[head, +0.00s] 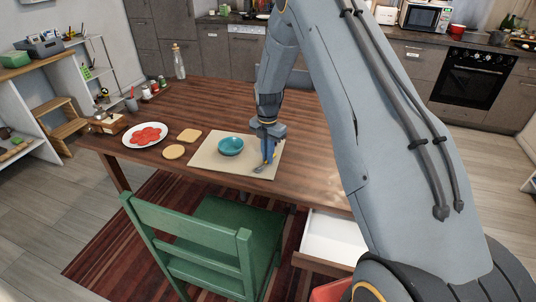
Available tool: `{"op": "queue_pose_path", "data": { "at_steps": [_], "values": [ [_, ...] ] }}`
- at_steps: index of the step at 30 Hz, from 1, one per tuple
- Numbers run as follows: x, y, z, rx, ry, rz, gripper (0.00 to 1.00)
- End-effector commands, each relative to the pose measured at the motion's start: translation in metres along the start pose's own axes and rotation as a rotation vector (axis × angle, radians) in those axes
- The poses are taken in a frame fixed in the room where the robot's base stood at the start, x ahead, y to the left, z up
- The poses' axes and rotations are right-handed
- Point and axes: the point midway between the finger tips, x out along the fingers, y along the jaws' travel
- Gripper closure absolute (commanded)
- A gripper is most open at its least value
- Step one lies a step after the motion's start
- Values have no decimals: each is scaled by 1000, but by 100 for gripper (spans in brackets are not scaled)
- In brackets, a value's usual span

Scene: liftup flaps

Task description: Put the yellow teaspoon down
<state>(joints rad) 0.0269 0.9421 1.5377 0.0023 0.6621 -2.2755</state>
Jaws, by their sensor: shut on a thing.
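My gripper (267,155) is low over the right part of a beige placemat (205,158) on the wooden table, to the right of a teal bowl (231,146). It is shut on a small slim thing (259,168) at its tips, apparently the teaspoon. The thing is too small for me to make out its yellow colour or its shape. I cannot tell whether it touches the placemat. My fingers hide part of it.
A white plate with red slices (145,134) and two bread slices (189,135) lie left of the placemat. A green chair (205,245) stands at the front edge, beside an open white drawer (333,238). A bottle (179,62) stands at the far left.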

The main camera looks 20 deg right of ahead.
Motion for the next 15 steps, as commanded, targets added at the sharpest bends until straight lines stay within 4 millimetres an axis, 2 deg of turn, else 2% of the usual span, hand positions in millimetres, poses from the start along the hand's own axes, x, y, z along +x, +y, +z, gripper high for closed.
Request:
{"op": "queue_pose_path", "data": {
  "at_steps": [8, 9, 12, 15],
  "values": [
    [2, 0, 0, 0, 0, 0, 100],
    [3, 0, 0, 0, 0, 1, 90],
    [2, 0, 0, 0, 0, 0, 73],
    [2, 0, 0, 0, 0, 0, 73]
  ]
}}
